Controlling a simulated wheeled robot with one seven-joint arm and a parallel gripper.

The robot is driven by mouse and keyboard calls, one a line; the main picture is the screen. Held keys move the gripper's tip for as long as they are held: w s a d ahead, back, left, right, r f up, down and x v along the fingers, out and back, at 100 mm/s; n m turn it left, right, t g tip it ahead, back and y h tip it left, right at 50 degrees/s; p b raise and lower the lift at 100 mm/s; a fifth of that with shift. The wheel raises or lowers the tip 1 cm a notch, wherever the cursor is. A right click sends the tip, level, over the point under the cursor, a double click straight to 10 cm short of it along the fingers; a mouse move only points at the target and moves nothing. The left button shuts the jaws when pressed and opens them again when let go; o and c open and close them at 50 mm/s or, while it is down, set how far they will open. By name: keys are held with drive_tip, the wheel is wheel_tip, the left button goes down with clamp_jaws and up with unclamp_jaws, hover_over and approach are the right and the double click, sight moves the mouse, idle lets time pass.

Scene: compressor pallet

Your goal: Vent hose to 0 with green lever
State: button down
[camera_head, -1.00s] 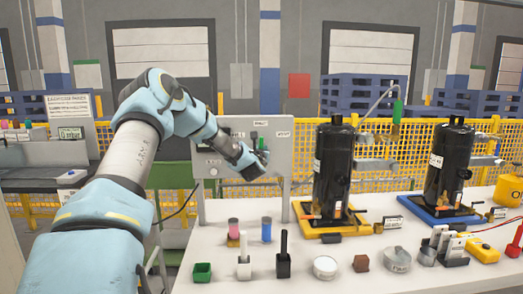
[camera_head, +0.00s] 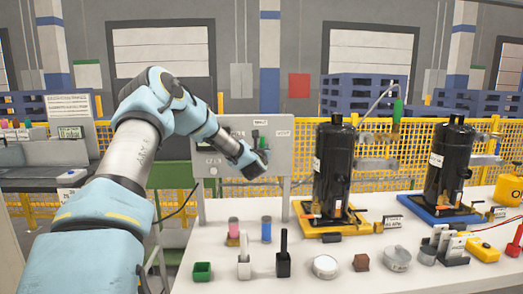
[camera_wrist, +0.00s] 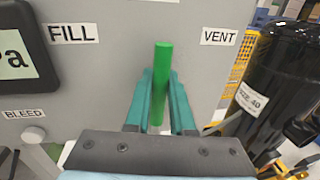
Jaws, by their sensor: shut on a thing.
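The green lever (camera_wrist: 162,58) stands nearly upright on the grey panel in the wrist view, its top leaning slightly right. It lies between the FILL label (camera_wrist: 74,33) on the left and the VENT label (camera_wrist: 219,37) on the right. My gripper (camera_wrist: 161,80) is shut on the lever, with one teal finger on each side; the lever's top sticks out past the fingertips.
A BLEED label (camera_wrist: 24,113) and a pale knob (camera_wrist: 33,135) are low left of the lever. A black cylinder (camera_head: 333,165) stands right of the panel on a yellow base. Several small items sit on the white table (camera_head: 220,238) in front.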

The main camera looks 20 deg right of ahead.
drive_tip(key=d+m+b, duration=0.2)
drive_tip(key=m+b, duration=0.1)
drive_tip(key=d+f+m+b, duration=0.1)
drive_tip(key=b, duration=0.1)
drive_tip(key=shift+s+d+f+m+g+y, duration=0.1)
drive_tip(key=shift+s+d+m+g+y, duration=0.2)
drive_tip(key=shift+s+m+g+y, duration=0.1)
drive_tip(key=shift+s+d+f+m+y+b, duration=0.15)
drive_tip(key=shift+d+f+m+b, duration=0.1)
drive_tip(key=shift+d+m+b, duration=0.3)
drive_tip(key=shift+d+f+m+y+b, duration=0.2)
drive_tip(key=shift+d+m+b, duration=0.1)
drive_tip(key=shift+m, duration=0.35)
drive_tip(key=shift+d+f+m, duration=0.25)
drive_tip(key=shift+f+m, duration=0.1)
drive_tip(key=shift+m, duration=0.25)
drive_tip(key=shift+d, duration=0.1)
drive_tip(key=c, duration=0.8)
unclamp_jaws()
drive_tip(key=shift+o, duration=0.2)
drive_tip(key=b+v, duration=0.4)
drive_tip(key=v, duration=0.7)
